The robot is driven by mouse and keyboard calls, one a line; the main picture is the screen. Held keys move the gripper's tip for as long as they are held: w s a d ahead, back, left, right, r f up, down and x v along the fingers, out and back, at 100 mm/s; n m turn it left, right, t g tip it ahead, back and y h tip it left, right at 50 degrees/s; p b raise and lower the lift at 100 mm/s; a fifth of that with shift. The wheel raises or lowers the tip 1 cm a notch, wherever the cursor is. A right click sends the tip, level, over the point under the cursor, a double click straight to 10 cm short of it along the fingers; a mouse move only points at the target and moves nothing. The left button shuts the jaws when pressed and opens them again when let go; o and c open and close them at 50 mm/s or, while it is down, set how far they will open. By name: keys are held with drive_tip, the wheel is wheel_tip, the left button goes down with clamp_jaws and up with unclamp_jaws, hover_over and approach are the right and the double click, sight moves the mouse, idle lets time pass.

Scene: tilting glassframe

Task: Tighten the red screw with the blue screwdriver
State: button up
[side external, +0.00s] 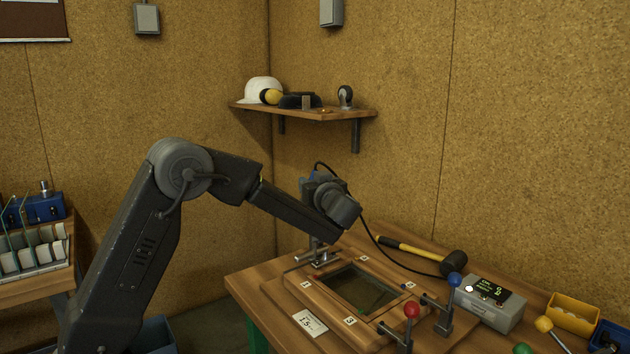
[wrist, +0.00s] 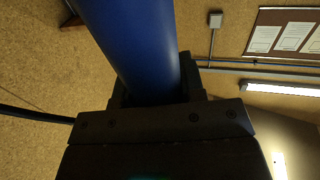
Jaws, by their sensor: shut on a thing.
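In the wrist view, my gripper (wrist: 155,98) is shut on a thick blue cylinder, which looks like the handle of the blue screwdriver (wrist: 130,40). Only part of it shows; its tip is out of that view. In the side view, my gripper (side external: 318,246) is over the back left corner of the wooden frame (side external: 318,296), close to metal parts there.
The frame holds a dark glass pane and small number tags. A red-knobbed lever (side external: 411,312) and a blue-knobbed lever (side external: 454,281) stand at its right. A mallet (side external: 452,262), a grey control box (side external: 488,305) and a yellow bin (side external: 574,314) are beyond. A shelf (side external: 305,112) hangs above.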

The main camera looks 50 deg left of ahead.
drive_tip(key=shift+f, duration=3.6)
idle(2.9)
drive_tip(key=shift+r, duration=3.2)
